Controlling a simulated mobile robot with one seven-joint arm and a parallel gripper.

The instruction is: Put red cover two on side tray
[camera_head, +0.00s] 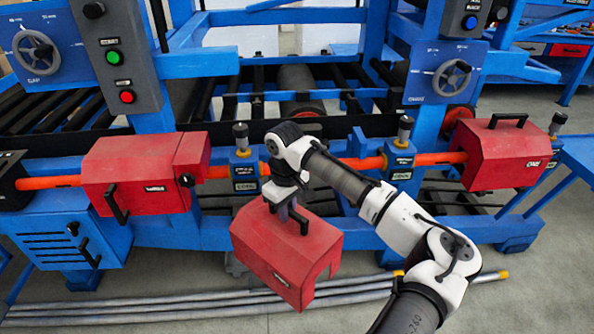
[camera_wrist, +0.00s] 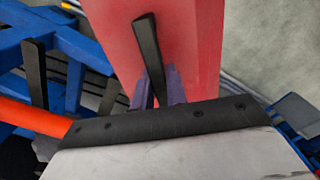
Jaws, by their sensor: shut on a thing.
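A red cover (camera_head: 275,250) with a black handle hangs from my gripper (camera_head: 288,207) in front of the machine, at the picture's middle. My gripper is shut on its handle. The cover is off the orange bar and tilted; I see no readable label on it. In the wrist view the red cover (camera_wrist: 195,45) fills the upper middle, with its black handle between the purple fingers (camera_wrist: 160,88). A blue flat surface (camera_head: 572,152) at the right edge may be the side tray; only part of it shows.
Two other red covers sit on the orange bar (camera_head: 352,163), one at left (camera_head: 135,165) and one at right (camera_head: 495,155). The bar is bare between them, with blue clamps (camera_head: 243,170). Grey pipes (camera_head: 180,308) lie on the floor below. Open floor is at lower right.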

